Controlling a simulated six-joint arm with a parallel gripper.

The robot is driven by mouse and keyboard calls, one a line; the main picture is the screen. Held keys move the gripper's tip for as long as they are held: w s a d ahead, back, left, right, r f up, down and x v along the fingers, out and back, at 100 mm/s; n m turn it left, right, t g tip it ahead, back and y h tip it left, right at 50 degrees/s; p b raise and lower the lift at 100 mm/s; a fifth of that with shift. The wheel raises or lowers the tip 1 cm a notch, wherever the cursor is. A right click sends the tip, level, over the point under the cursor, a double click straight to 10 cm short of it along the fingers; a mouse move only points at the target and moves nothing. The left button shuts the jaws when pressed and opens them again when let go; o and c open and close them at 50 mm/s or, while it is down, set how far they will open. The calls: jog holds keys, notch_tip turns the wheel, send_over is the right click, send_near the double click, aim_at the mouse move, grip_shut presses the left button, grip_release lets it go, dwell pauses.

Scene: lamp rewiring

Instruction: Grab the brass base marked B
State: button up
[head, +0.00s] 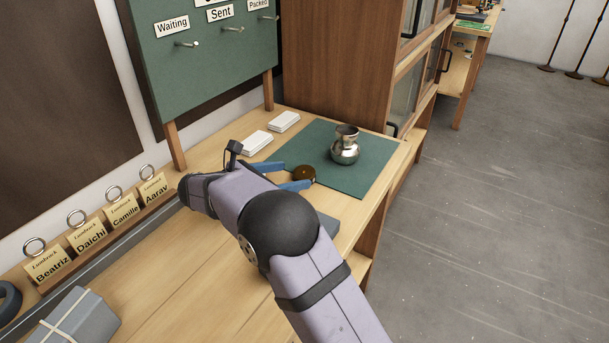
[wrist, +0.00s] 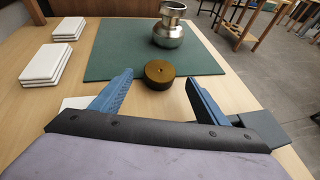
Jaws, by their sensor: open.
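A round, dark brass base (head: 303,172) lies flat by the near edge of the green mat, and it also shows in the wrist view (wrist: 158,74). No letter can be read on it. My gripper (head: 296,174) has its two blue fingers spread wide. In the wrist view the gripper (wrist: 158,80) has one fingertip on each side of the base, with a gap on both sides. The base appears level with the tips or just beyond them, and nothing is held.
A shiny metal vase-shaped lamp body (head: 345,148) stands on the green mat (head: 365,183) behind the base. White card stacks (wrist: 44,63) lie to the left. A dark grey flat block (wrist: 258,126) is close to the right finger. A wooden cabinet (head: 335,60) stands behind.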

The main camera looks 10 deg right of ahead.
aim_at(305, 171)
jog(key=shift+p+x, duration=0.3)
jog(key=shift+x, duration=2)
jog(key=shift+r, duration=0.1)
jog(key=c, duration=1.4)
jog(key=shift+c, duration=0.2)
jog(key=shift+r, duration=0.1)
notch_tip(305, 171, up, 10)
jog(key=shift+b, duration=0.3)
